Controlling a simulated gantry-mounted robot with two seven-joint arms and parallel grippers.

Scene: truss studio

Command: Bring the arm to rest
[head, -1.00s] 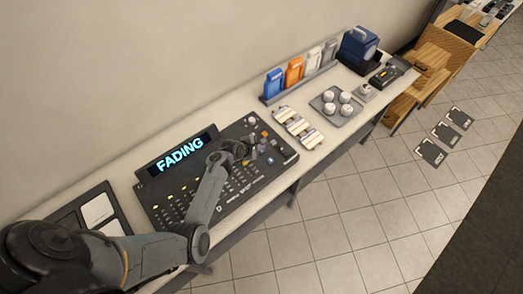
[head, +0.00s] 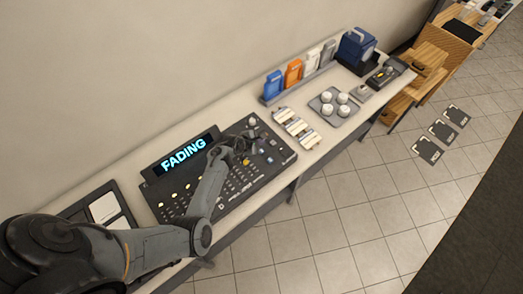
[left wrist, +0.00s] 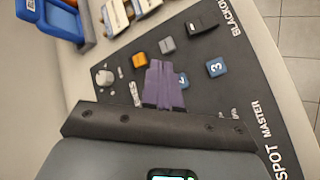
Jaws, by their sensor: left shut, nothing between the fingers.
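My left arm comes in from the left in the head view and reaches over the dark control console (head: 240,188), whose screen (head: 184,153) reads "FADING". My left gripper (head: 243,152) is over the console's far right part, among its knobs and buttons. In the left wrist view its purple fingers (left wrist: 164,86) are together, with nothing between them. They point at the panel near an orange button (left wrist: 140,61) and blue buttons, one marked 3 (left wrist: 216,67). I cannot tell whether the fingertips touch the panel. My right gripper is not in view.
Beyond the console are white switch-like blocks (head: 296,126), a tray with white round items (head: 318,105), a rack of blue, orange and pale holders (head: 272,98), and a blue device (head: 354,48). A wall stands behind.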

